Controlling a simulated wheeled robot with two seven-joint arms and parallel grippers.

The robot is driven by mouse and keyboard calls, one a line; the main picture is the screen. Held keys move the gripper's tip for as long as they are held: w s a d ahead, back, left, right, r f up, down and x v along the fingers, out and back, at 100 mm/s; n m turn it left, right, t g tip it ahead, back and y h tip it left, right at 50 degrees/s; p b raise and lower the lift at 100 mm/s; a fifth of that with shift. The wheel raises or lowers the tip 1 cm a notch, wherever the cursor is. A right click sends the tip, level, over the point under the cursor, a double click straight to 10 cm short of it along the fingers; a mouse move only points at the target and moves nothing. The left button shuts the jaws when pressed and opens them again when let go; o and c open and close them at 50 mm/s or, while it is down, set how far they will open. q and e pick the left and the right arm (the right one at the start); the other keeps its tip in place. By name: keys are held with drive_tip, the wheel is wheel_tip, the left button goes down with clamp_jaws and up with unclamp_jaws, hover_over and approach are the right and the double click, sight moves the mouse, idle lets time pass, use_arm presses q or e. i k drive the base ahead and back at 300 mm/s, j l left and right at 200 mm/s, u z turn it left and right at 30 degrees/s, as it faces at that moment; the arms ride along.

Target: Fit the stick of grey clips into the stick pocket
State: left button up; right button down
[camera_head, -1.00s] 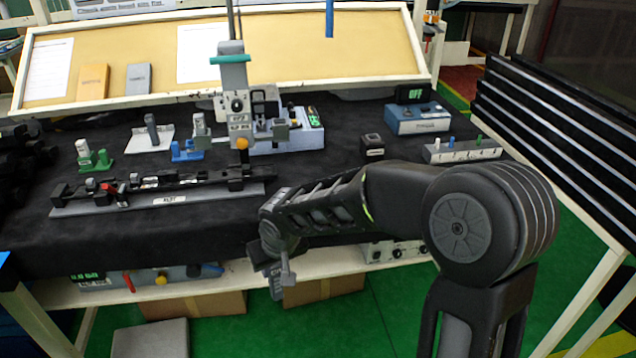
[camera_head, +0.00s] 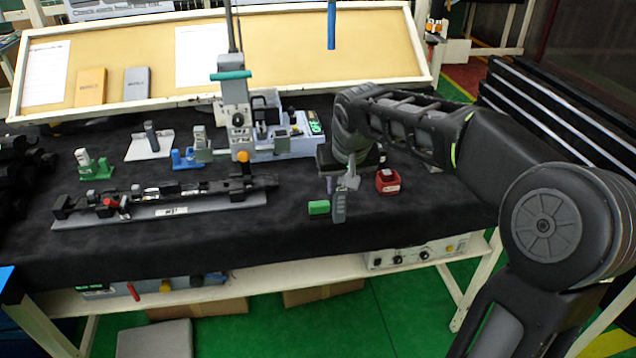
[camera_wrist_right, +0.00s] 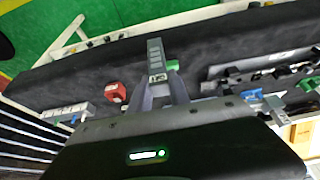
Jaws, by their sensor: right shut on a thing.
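My right gripper (camera_head: 345,181) is shut on the stick of grey clips (camera_head: 339,208). The stick hangs down from the fingers, over the dark table, close to a small green block (camera_head: 319,207). In the right wrist view the gripper (camera_wrist_right: 164,88) holds the stick (camera_wrist_right: 155,50) near its labelled end, and the stick points away from the jaws. The green block (camera_wrist_right: 173,65) shows beside it. I cannot tell for certain which part is the stick pocket. My left gripper is not in view.
A red box (camera_head: 388,182) stands right of the stick. The bench device (camera_head: 285,148) and its upright press (camera_head: 237,115) stand behind. A long grey rail fixture (camera_head: 160,216) lies left. Green (camera_head: 95,172), white (camera_head: 150,148) and blue (camera_head: 188,160) stands are behind it. The front middle is clear.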

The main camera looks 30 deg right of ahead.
sight(282, 147)
drive_tip(key=i+l, duration=0.2)
drive_tip(key=i, duration=0.2)
drive_tip(key=i+l, duration=0.2)
drive_tip(key=i, duration=0.2)
